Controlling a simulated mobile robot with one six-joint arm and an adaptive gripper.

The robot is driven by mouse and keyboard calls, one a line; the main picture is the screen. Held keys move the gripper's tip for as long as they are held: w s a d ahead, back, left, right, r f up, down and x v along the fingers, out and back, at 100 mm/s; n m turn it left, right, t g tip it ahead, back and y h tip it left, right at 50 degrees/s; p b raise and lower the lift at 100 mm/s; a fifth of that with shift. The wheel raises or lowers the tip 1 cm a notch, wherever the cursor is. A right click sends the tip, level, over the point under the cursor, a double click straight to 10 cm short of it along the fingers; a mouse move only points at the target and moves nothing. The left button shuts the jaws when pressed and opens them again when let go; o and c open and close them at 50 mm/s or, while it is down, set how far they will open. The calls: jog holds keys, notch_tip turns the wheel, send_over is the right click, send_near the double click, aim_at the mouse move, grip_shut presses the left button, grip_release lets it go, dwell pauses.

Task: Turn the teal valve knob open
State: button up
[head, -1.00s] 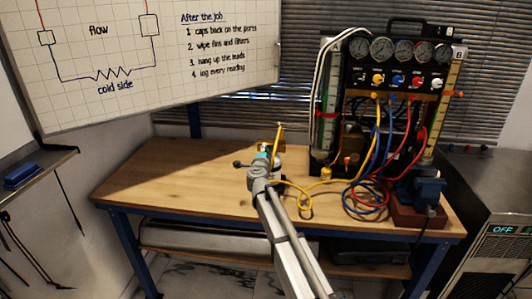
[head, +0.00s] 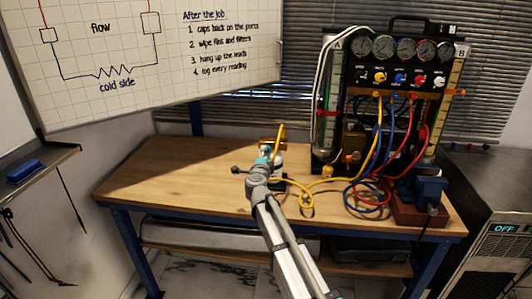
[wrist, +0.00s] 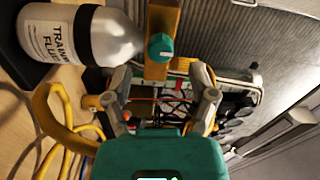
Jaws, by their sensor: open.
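The teal valve knob (wrist: 160,46) is a small round knob with a white mark, on a brass-coloured block (wrist: 163,18) in the wrist view. My gripper (wrist: 163,82) is open, its two grey fingers spread apart. The knob lies ahead of the fingertips, roughly centred between them in the picture; I see no contact. In the head view the brass-coloured block (head: 271,142) shows just beyond the end of my arm. I cannot make out the knob there, and my gripper's fingers are hidden.
Yellow hose (wrist: 50,125) loops near the left finger. The gauge rig (head: 400,75), with coloured hoses, and a blue vise (head: 428,185) stand at right. The bench's left side (head: 160,175) is clear.

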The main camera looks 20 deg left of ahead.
jog(key=v, duration=0.7)
dwell(0.5)
jog(key=d+r+n+g+y+p, duration=0.2)
jog(key=d+r+n+y+p, duration=0.1)
jog(key=d+n+y, duration=0.3)
jog(key=s+d+f+n+g+h+p, duration=0.2)
jog(key=s+d+f+n+g, duration=0.15)
jog(key=d, duration=0.55)
jog(key=s+d+f+n+g+h+p, duration=0.2)
jog(key=s+d+f+g, duration=0.15)
jog(key=d, duration=0.65)
jog(key=s+d+f+n+g+h+p, duration=0.2)
jog(key=d+f+n+g, duration=0.15)
jog(key=d, duration=0.55)
jog(key=s+d+m+g+h+p, duration=0.1)
jog(key=s+d+g+h, duration=0.1)
jog(key=s+d, duration=0.3)
jog(key=s+d+g+h+p, duration=0.1)
jog(key=s+d, duration=0.4)
jog(key=d, duration=0.5)
jog(key=shift+s+d+m+g+h, duration=0.15)
jog(key=shift+d+m+g+h, duration=0.2)
jog(key=shift+g+h, duration=0.5)
